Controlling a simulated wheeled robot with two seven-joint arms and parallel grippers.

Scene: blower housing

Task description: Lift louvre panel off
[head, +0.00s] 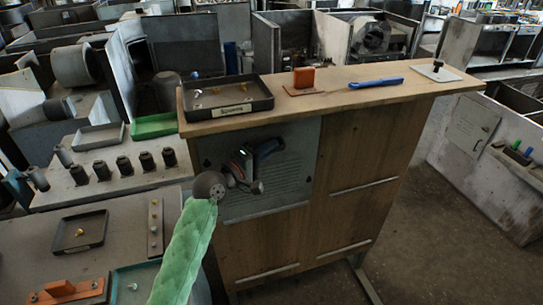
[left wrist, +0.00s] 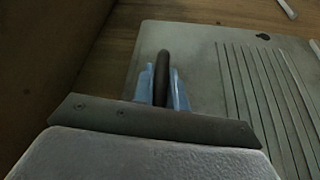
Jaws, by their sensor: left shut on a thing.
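The grey louvre panel (head: 292,180) sits upright against the front of the wooden blower housing (head: 365,150), at its upper left. In the left wrist view the panel (left wrist: 200,65) shows its long parallel slats and a dark hole near its top edge. My left gripper (head: 266,150) is at the upper part of the panel. In the left wrist view its blue fingers (left wrist: 163,92) stand on both sides of a dark handle (left wrist: 162,68) and are shut on it. My arm and gripper hide part of the panel. My right gripper is not in view.
On the housing top are a labelled dark tray (head: 228,112) with small parts, an orange block (head: 304,77), a blue tool (head: 376,83) and a white plate with a black knob (head: 437,70). A bench with several dark cylinders (head: 124,167) stands left.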

